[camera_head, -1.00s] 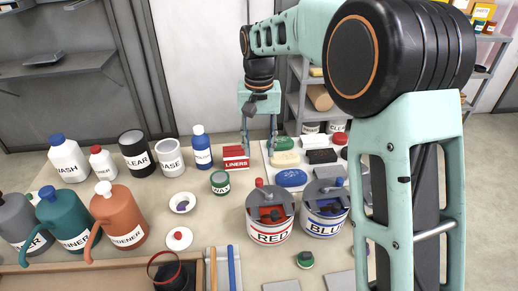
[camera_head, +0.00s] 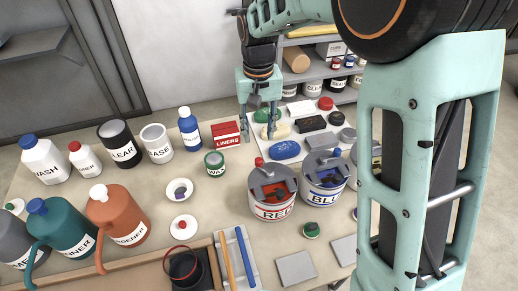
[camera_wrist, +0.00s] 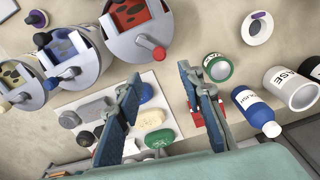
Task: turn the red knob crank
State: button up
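The can marked RED (camera_head: 272,208) stands on the table with a grey lid and a crank on top. The crank's red knob (camera_head: 259,162) points up at the can's far left edge. In the wrist view the red knob (camera_wrist: 158,53) lies just beyond and between the fingertips, apart from them. My gripper (camera_head: 258,136) is open and empty. It hangs above the table behind the RED can, between the red LINERS box and the white tray. In the wrist view my gripper (camera_wrist: 158,76) shows its two fingers spread wide.
The BLUE can (camera_head: 326,190) with a blue knob stands close right of the RED can. The LINERS box (camera_head: 226,134) and a green-lidded jar (camera_head: 215,164) stand to the left. A white tray (camera_head: 298,155) with soaps and stones lies behind. Bare table lies front left of the RED can.

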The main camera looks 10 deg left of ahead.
aim_at(259, 159)
notch_tip(259, 159, down, 11)
jog(key=shift+d+p, duration=0.1)
jog(key=shift+p, duration=0.35)
grip_shut()
dwell(0.3)
